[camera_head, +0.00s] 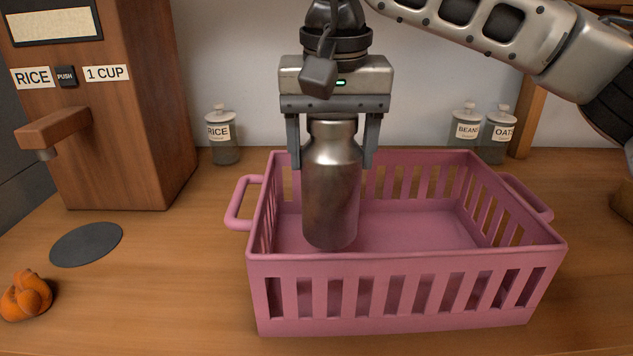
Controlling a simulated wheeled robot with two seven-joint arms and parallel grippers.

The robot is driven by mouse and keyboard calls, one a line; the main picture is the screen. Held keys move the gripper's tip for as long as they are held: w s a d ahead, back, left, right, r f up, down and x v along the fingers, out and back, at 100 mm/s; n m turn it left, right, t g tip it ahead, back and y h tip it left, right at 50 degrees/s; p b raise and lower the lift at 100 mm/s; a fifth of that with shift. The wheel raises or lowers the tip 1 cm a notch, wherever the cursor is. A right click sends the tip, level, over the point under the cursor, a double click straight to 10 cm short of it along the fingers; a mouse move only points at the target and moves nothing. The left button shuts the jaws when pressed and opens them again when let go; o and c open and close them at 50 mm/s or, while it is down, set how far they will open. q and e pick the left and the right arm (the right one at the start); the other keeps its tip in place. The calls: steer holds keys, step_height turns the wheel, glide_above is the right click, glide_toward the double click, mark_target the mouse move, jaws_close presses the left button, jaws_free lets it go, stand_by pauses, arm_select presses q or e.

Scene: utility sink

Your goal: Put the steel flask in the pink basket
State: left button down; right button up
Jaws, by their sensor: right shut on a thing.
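The steel flask (331,200) is upright inside the left part of the pink basket (405,265). Its lower end is below the basket's rim, behind the front wall's top edge. I cannot tell whether its base touches the basket floor. My right gripper (332,150) points down from above and is shut on the flask's upper part, one finger on each side. The basket stands on the wooden counter and is otherwise empty. My left gripper is not in view.
A wooden rice dispenser (110,140) stands at the left, with a dark round pad (87,244) before it. An orange object (26,295) lies at the front left. Glass jars labelled rice (222,140), beans (465,130) and oats (497,140) stand along the wall.

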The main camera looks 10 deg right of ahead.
mark_target(315, 185)
steer(key=shift+w+a+f, duration=0.35)
steer(key=shift+a+f, duration=0.05)
steer(key=shift+f, duration=0.2)
steer(key=shift+w+a+f, duration=0.3)
steer(key=shift+a+f, duration=0.1)
steer(key=shift+f, duration=0.15)
steer(key=shift+a+f, duration=0.1)
steer(key=shift+f, duration=1.55)
steer(key=shift+f, duration=0.15)
steer(key=o, duration=1.7)
steer(key=r, duration=0.4)
steer(key=s+r, duration=0.1)
steer(key=r, duration=0.7)
steer(key=shift+s+a+p, duration=0.15)
steer(key=shift+s+p, duration=0.15)
steer(key=shift+s, duration=0.05)
